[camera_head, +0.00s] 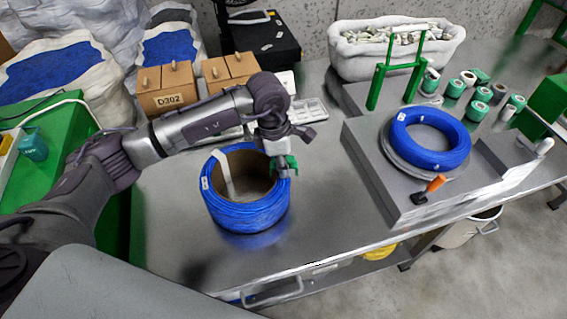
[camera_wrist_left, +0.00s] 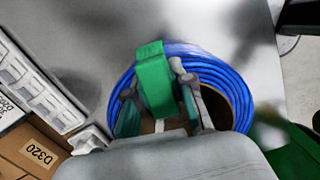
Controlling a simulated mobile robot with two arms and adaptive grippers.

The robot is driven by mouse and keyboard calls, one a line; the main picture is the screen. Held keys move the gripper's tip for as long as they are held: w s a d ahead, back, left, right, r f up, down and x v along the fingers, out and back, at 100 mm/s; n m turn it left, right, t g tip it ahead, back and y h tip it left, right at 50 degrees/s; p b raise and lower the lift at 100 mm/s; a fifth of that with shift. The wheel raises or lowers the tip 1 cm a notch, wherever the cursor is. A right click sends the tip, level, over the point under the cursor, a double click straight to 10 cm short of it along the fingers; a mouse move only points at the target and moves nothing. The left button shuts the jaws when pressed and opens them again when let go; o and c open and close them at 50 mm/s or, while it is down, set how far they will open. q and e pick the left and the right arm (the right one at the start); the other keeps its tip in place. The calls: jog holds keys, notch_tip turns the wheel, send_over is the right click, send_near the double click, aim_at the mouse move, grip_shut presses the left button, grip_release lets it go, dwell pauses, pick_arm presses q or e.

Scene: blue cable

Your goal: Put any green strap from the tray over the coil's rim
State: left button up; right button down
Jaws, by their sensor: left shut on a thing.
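The blue cable coil (camera_head: 245,215) lies on the metal table, with a brown core inside. It also shows in the left wrist view (camera_wrist_left: 243,95). My left gripper (camera_head: 283,166) is at the coil's right rear rim, shut on a green strap (camera_head: 292,161). In the left wrist view the strap (camera_wrist_left: 153,78) sits between the fingers and overlaps the coil's rim. I cannot tell whether it touches the cable. A white strip (camera_head: 226,178) hangs inside the coil. The pale tray (camera_head: 311,111) is behind my left arm, partly hidden. My right gripper is not in view.
Cardboard boxes (camera_head: 166,89) stand behind my left arm. At right, a second blue coil (camera_head: 430,134) lies on a grey platform with an orange-handled lever (camera_head: 430,188). Green and white rolls (camera_head: 478,108) stand behind it. The table right of the near coil is clear.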

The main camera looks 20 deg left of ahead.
pick_arm(q)
jog(key=shift+f, duration=0.1)
dwell(0.3)
jog(key=o, duration=0.5)
jog(key=shift+c, duration=0.2)
jog(key=shift+o, duration=0.4)
jog(key=o, duration=0.5)
jog(key=shift+r+p, duration=1.7)
jog(key=shift+r, duration=1.8)
jog(key=shift+s+f, duration=0.1)
